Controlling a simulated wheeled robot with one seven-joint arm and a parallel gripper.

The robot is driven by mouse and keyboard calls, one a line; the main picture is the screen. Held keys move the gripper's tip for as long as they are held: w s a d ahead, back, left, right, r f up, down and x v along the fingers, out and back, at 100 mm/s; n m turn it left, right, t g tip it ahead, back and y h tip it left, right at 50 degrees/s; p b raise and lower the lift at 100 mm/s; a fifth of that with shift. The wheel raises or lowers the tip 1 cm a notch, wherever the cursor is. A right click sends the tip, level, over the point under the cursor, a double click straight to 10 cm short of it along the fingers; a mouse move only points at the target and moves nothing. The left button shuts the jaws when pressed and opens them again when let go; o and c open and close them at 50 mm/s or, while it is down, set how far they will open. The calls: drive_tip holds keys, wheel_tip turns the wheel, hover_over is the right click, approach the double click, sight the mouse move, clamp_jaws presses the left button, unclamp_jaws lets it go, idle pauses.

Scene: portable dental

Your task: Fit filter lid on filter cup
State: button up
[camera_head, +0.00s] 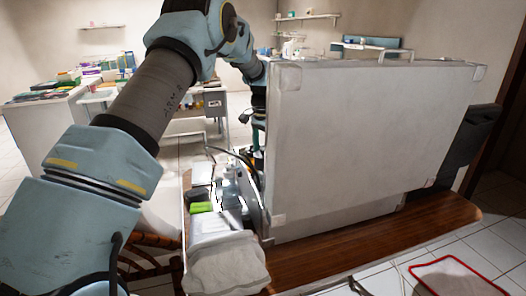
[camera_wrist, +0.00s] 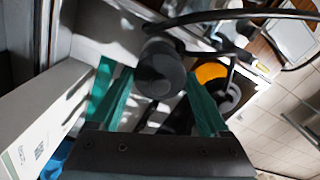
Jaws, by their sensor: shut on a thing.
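My gripper (camera_wrist: 153,82) shows in the wrist view with its two teal fingers on either side of a dark grey round piece, which I take to be the filter lid (camera_wrist: 160,70). The fingers are shut on it. Its lower side and exact contact are hard to make out. In the head view the gripper is mostly hidden behind the raised case panel, and I cannot make out lid or cup there.
The large white case panel (camera_head: 365,140) stands upright on the wooden bench (camera_head: 400,238). The case's open compartment holds a green packet (camera_head: 201,207) and white packs. Black cables (camera_wrist: 240,15) cross near the gripper in the wrist view. A white box (camera_wrist: 40,125) stands close at left.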

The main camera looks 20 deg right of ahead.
drive_tip(key=shift+f, duration=0.1)
drive_tip(key=shift+f+b, duration=0.6)
drive_tip(key=shift+f, duration=0.55)
drive_tip(key=shift+f, duration=0.15)
drive_tip(key=shift+f, duration=0.55)
drive_tip(key=shift+f, duration=0.15)
drive_tip(key=o, duration=1.2)
drive_tip(key=shift+b, duration=0.3)
